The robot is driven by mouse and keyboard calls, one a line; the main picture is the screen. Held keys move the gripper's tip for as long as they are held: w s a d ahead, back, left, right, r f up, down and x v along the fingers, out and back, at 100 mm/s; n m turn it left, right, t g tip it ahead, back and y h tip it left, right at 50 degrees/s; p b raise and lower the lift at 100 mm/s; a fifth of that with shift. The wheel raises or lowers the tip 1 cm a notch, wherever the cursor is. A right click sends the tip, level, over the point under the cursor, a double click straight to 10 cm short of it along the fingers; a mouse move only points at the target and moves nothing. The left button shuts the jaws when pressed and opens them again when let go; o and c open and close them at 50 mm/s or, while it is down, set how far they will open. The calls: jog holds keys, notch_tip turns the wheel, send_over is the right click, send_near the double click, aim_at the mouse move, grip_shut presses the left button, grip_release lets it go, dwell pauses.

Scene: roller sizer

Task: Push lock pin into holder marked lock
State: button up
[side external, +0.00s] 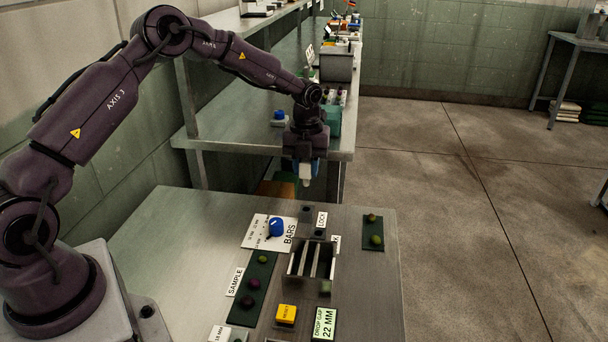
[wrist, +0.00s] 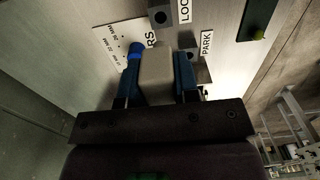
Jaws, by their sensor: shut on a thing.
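My gripper (side external: 305,172) is above the far side of the work table in the side view. In the wrist view its blue fingers (wrist: 158,70) are shut on the pale grey lock pin (wrist: 156,82). The pin's pale tip (side external: 306,182) points down, apart from the table. The holder marked LOCK (side external: 306,212) is a small grey block below and nearer the camera; its dark hole shows in the wrist view (wrist: 160,17), beyond the pin. The PARK holder (wrist: 191,51) is partly hidden by the right finger.
A blue BARS knob (side external: 276,227) stands left of the LOCK holder. A slotted metal bar unit (side external: 312,262), a yellow reset button (side external: 286,314) and a green sample strip (side external: 254,287) lie nearer. A green strip (side external: 373,233) is at right. A shelf bench (side external: 258,134) stands behind.

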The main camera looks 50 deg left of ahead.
aim_at(306, 185)
jog(key=shift+f, duration=0.1)
jog(key=shift+f, duration=2.8)
jog(key=shift+f, duration=1.95)
jog(key=o, duration=1)
jog(key=shift+c, duration=0.2)
notch_tip(306, 185, up, 13)
